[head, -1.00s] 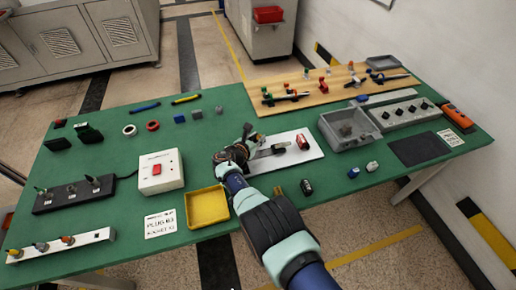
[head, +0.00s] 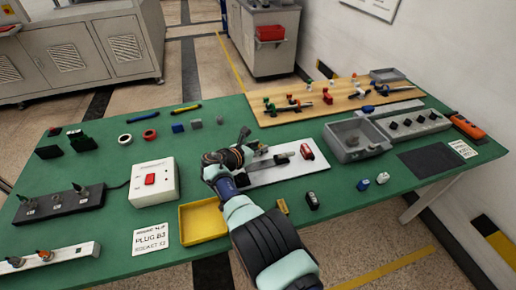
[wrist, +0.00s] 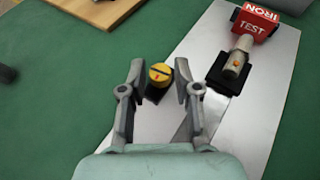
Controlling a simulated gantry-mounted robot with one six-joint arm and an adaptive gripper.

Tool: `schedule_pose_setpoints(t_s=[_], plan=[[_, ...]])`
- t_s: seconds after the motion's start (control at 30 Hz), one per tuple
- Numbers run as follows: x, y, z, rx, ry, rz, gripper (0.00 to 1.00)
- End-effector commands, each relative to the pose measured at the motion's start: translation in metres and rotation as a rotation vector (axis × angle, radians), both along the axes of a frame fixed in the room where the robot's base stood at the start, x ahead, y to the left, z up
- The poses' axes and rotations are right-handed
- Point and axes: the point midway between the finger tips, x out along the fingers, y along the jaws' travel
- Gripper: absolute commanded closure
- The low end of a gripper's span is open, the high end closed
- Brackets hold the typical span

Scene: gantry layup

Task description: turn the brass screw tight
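The brass screw (wrist: 160,74) shows in the wrist view as a round yellow head with a small red mark, on a small black block. The block stands at the edge of a pale metal plate (wrist: 262,92). My gripper (wrist: 159,70) is open, with one finger on each side of the screw head and a visible gap at both sides. In the head view my gripper (head: 232,160) is over the left end of the plate (head: 262,178), and the arm hides the screw there.
On the plate, a red block marked IRON TEST (wrist: 254,24) stands beside a black holder with a metal cylinder (wrist: 235,66). A yellow tray (head: 203,221) and a white switch box (head: 154,181) lie to the left. A grey bin (head: 356,139) is to the right.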

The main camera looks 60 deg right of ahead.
Motion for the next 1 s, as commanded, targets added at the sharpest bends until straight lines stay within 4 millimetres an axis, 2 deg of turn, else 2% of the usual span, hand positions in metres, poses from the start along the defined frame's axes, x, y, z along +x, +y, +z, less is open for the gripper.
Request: schedule_pose_setpoints(t_s=[0.1, 0.37, 0.53, 0.77, 1.0], plan=[[0.0, 0.0, -0.001, 0.001, 0.001, 0.0, 0.5], [0.0, 0.001, -0.001, 0.002, 0.002, 0.003, 0.5], [-0.002, 0.0, 0.006, 0.001, 0.004, 0.036, 0.5], [-0.005, -0.001, 0.011, 0.0, 0.006, 0.159, 0.5], [-0.009, -0.001, 0.011, 0.0, 0.005, 0.353, 0.5]])
